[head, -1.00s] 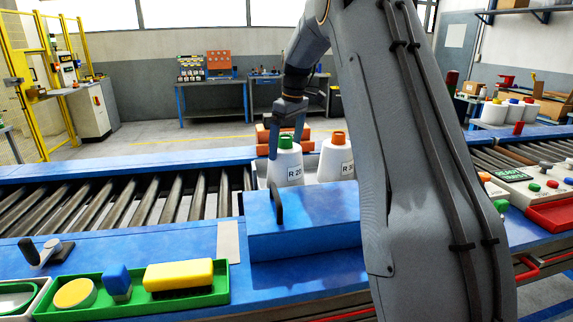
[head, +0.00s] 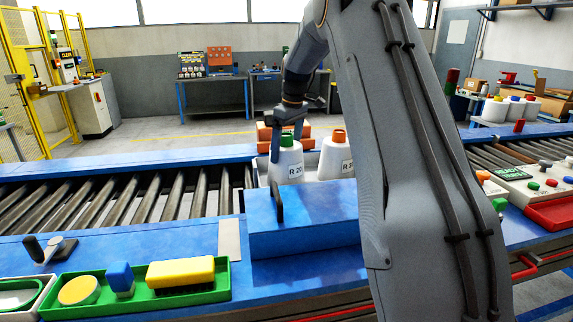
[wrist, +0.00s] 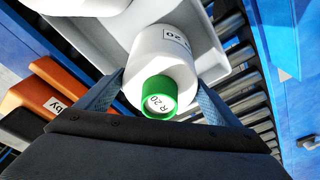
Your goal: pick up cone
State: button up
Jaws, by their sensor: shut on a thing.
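A white yarn cone (head: 287,166) labelled "R 20" stands in a light tray on the conveyor in the head view. In the wrist view the same cone (wrist: 182,62) shows its green top, marked R 20, between my two fingers. My gripper (head: 287,146) is shut on this cone near its top, one finger on each side. A second white cone (head: 335,163) with an orange top stands just to its right. The cone's lower part is partly hidden by the blue box in front.
A blue box (head: 310,225) stands in front of the cones. Orange blocks (head: 305,134) sit behind the cones. Rollers (head: 130,205) to the left are clear.

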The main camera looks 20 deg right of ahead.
jog(key=shift+r, duration=0.15)
notch_tip(320, 180, up, 10)
jog(key=b, duration=0.3)
dwell(0.4)
